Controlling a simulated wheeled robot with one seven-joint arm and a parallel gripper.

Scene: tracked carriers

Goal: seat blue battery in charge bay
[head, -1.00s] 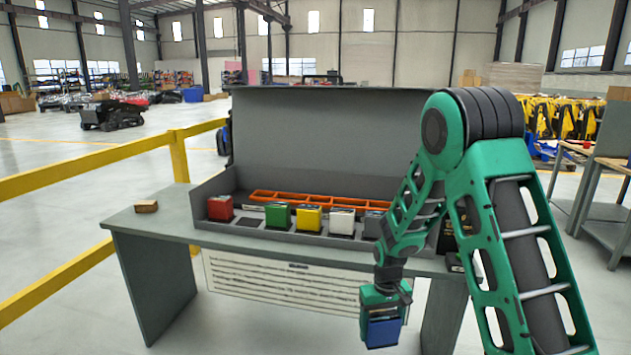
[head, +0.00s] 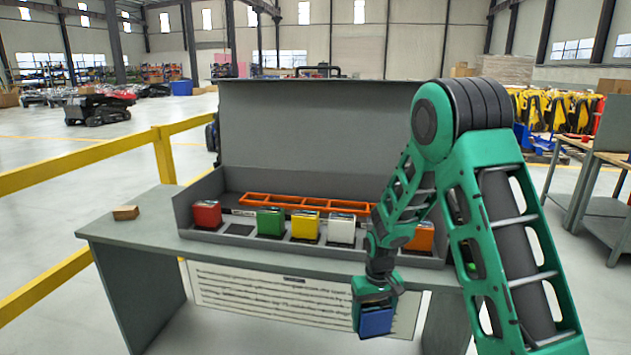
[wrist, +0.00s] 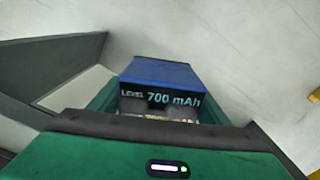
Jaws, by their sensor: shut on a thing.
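The blue battery (head: 376,321) hangs in my gripper (head: 375,296), in front of the table's front edge and below the table top. The wrist view shows the battery (wrist: 160,76) between the fingers, with "LEVEL 700 mAh" on its face. My gripper is shut on it. The grey charging tray (head: 185,200) on the table holds a row of batteries: red (head: 207,213), green (head: 270,221), yellow (head: 305,225), white (head: 341,229) and orange (head: 420,237). A bare dark bay (head: 238,229) shows between red and green. My arm hides the part between white and orange.
An orange rack (head: 300,202) lies behind the row, before a tall grey back panel (head: 310,140). A small brown block (head: 125,212) lies on the table's (head: 150,227) left end. A yellow rail (head: 80,173) runs at left. A workbench (head: 600,205) stands at right.

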